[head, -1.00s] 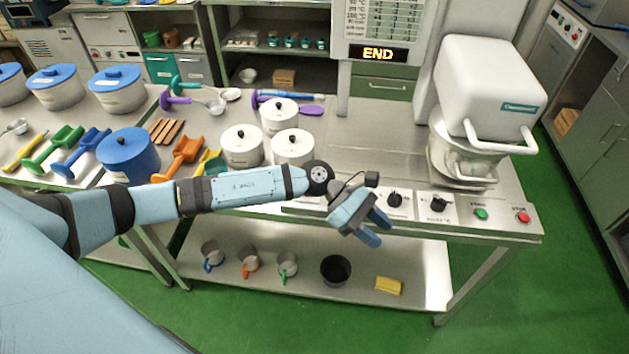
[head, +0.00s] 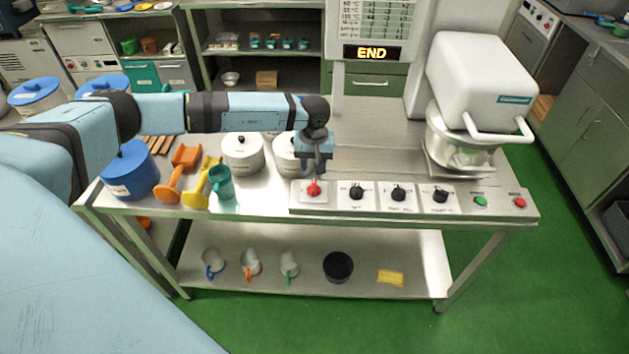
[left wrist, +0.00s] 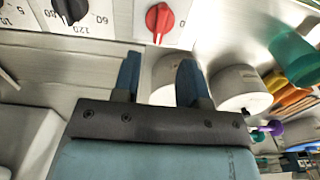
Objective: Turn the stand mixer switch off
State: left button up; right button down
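The stand mixer (head: 480,80), a white housing with a bowl beneath it, stands at the right of the table. A control panel (head: 375,208) runs along the front edge. At its left end is a red rotary knob (head: 313,188) on a white plate; it also shows at the top of the left wrist view (left wrist: 160,20). Which control is the mixer's switch cannot be read. My left gripper (head: 314,168) is just above and behind the red knob, apart from it. In the left wrist view its two fingers (left wrist: 158,80) are spread, with nothing between them. My right gripper is not in view.
Several black dials (head: 398,194), a green button (head: 480,202) and a red button (head: 520,203) continue the panel rightward. White lidded pots (head: 243,153) stand behind and left of the gripper. A teal mug (head: 222,184) stands left of the panel. The display (head: 372,53) reads END.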

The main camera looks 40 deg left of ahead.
aim_at(314, 185)
pick_arm(q)
notch_tip(314, 185, down, 8)
jog(key=shift+f+p, duration=0.15)
jog(key=shift+p, duration=0.6)
grip_shut()
